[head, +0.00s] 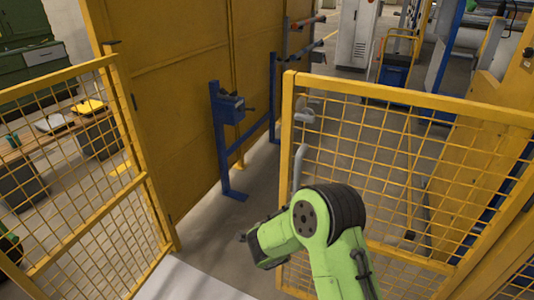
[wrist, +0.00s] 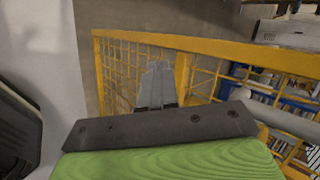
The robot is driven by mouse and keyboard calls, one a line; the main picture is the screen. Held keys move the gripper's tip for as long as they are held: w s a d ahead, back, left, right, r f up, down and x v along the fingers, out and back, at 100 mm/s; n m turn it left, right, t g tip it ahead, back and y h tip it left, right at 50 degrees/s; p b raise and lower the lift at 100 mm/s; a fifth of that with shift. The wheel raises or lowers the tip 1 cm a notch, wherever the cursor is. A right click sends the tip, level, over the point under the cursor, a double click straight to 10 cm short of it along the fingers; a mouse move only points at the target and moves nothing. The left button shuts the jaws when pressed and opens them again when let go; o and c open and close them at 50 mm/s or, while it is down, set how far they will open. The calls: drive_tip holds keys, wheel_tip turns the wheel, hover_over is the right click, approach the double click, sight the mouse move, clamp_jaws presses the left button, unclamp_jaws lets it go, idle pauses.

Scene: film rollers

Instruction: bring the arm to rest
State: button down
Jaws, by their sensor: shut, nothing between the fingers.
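My green arm (head: 325,235) rises at the lower right of the middle in the head view, bent at a dark-capped joint, with its end pointing left. In that view the gripper's fingers are not clearly seen. In the wrist view my gripper (wrist: 157,85) shows as two grey fingers close together beyond a dark mounting plate. It is shut and empty. Behind the fingers is the yellow mesh fence.
A yellow mesh gate (head: 400,170) stands close behind and right of the arm. Another mesh panel (head: 90,180) is at the left. A yellow wall (head: 190,90) and a blue stand (head: 222,140) are beyond. Grey floor shows between the panels.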

drive_tip(key=s+d+r+n+g+h, duration=0.1)
drive_tip(key=s+d+r+n, duration=0.3)
drive_tip(key=r, duration=0.5)
drive_tip(key=s+d+r+n, duration=0.3)
drive_tip(key=s+d+r, duration=0.15)
drive_tip(key=r, duration=0.35)
drive_tip(key=s+d+r+n+g+y, duration=0.15)
drive_tip(key=s+n, duration=0.25)
drive_tip(key=s, duration=0.4)
drive_tip(key=s+r+n, duration=0.3)
drive_tip(key=s+n, duration=0.1)
drive_tip(key=s, duration=0.4)
drive_tip(key=s+d+r+n+g, duration=0.1)
drive_tip(key=s+r+n, duration=0.25)
drive_tip(key=s, duration=0.45)
wheel_tip(320, 180, up, 13)
drive_tip(key=p, duration=1.3)
drive_tip(key=shift+s+d+p, duration=0.15)
drive_tip(key=shift+s+p, duration=0.2)
